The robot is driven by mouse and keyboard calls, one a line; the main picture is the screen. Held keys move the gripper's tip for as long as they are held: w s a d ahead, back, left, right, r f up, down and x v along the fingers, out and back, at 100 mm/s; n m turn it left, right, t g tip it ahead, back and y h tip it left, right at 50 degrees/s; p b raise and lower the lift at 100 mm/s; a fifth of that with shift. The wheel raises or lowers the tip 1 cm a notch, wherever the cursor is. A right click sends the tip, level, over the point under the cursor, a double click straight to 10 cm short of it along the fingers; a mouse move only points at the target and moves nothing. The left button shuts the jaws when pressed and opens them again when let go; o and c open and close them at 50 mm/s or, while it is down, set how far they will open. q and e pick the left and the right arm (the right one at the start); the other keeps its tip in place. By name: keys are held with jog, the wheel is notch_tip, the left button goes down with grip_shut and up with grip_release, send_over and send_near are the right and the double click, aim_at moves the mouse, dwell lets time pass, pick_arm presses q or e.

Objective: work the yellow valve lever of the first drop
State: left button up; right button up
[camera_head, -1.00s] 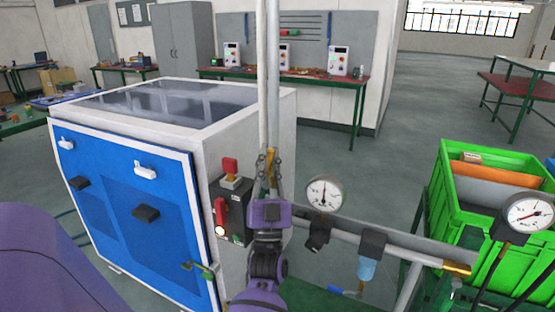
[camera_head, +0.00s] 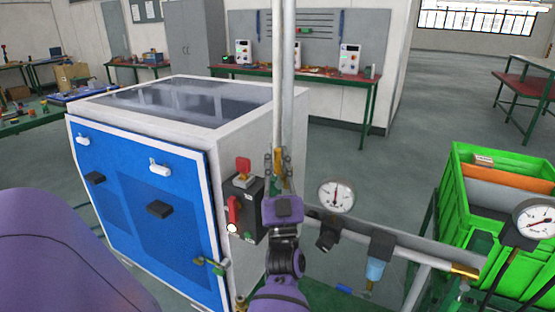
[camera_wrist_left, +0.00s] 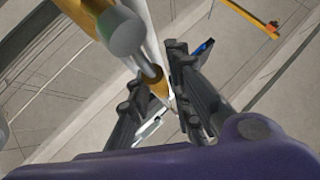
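The first drop is a pale vertical pipe (camera_head: 284,75) with a brass-yellow fitting (camera_head: 279,157) on it. My left gripper (camera_head: 279,168) is at this fitting, with one dark finger on each side of the pipe. In the left wrist view the left gripper (camera_wrist_left: 170,108) has its fingers apart, with the brass end of the fitting (camera_wrist_left: 156,82) near or between the tips. I cannot tell whether they touch it. The yellow lever cannot be clearly told from the fitting; a yellow-orange part (camera_wrist_left: 82,12) shows at the top of the wrist view. My right gripper is not in view.
A blue and white cabinet (camera_head: 150,190) with a red-switch box (camera_head: 242,207) stands close left of the gripper. A pressure gauge (camera_head: 337,195) and a horizontal pipe (camera_head: 411,254) are at the right. A green crate (camera_head: 456,205) stands further right.

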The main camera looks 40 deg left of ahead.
pick_arm(q)
jog(key=v, duration=1.2)
jog(key=shift+f, duration=0.1)
dwell(0.4)
